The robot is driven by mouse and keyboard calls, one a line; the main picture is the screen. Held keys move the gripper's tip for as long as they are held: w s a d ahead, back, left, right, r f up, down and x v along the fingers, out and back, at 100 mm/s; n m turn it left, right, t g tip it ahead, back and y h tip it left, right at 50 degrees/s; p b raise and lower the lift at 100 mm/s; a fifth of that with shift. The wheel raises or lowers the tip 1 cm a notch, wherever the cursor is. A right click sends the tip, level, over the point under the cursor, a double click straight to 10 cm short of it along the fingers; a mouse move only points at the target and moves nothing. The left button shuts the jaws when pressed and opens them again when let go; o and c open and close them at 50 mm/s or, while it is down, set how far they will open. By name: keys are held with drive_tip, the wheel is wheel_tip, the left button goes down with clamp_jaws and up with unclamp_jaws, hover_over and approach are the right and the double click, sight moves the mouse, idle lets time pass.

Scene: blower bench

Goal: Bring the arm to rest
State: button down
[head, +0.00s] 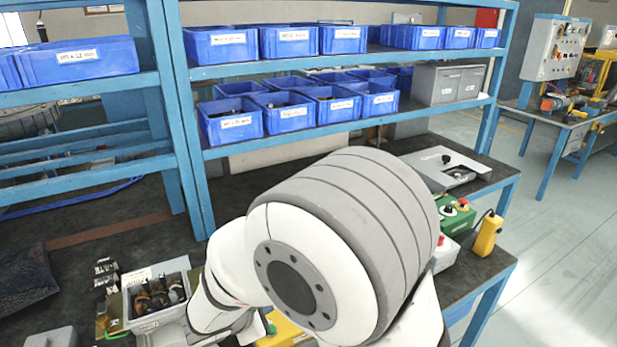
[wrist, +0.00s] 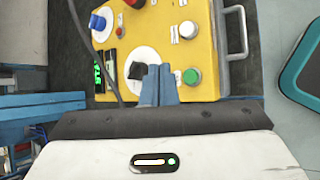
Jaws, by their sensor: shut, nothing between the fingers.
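My gripper (wrist: 158,84) shows in the wrist view with its narrow blue-grey fingers together and nothing between them. It is over the lower part of a yellow control panel (wrist: 172,62), beside a green button (wrist: 191,76). I cannot tell whether the fingertips touch the panel. In the head view my arm is folded across the bottom middle and hides much of the bench. Part of a yellow box (head: 283,332) shows beneath it. I cannot make out the fingers in that view.
A grey bin of dark parts (head: 157,298) stands left of my arm. A green box (head: 456,214) and a yellow pendant (head: 487,236) are close on its right. A blue shelf rack (head: 340,133) with several blue bins stands behind. Open floor (head: 560,240) lies at right.

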drive_tip(key=d+r+m+g+h, duration=0.1)
drive_tip(key=d+r+m+g, duration=0.35)
drive_tip(key=d, duration=0.75)
drive_tip(key=s+d+r+m+y, duration=0.2)
drive_tip(key=s+d+r+m, duration=0.2)
drive_tip(key=m, duration=0.5)
drive_tip(key=s+d+r+m+y, duration=0.2)
drive_tip(key=s+d+r+m, duration=0.3)
drive_tip(key=s+d+m, duration=0.4)
drive_tip(key=shift+d+g+y, duration=0.3)
drive_tip(key=shift+d+g, duration=0.05)
drive_tip(key=shift+d, duration=0.95)
drive_tip(key=c, duration=2.2)
unclamp_jaws()
drive_tip(key=shift+f, duration=0.1)
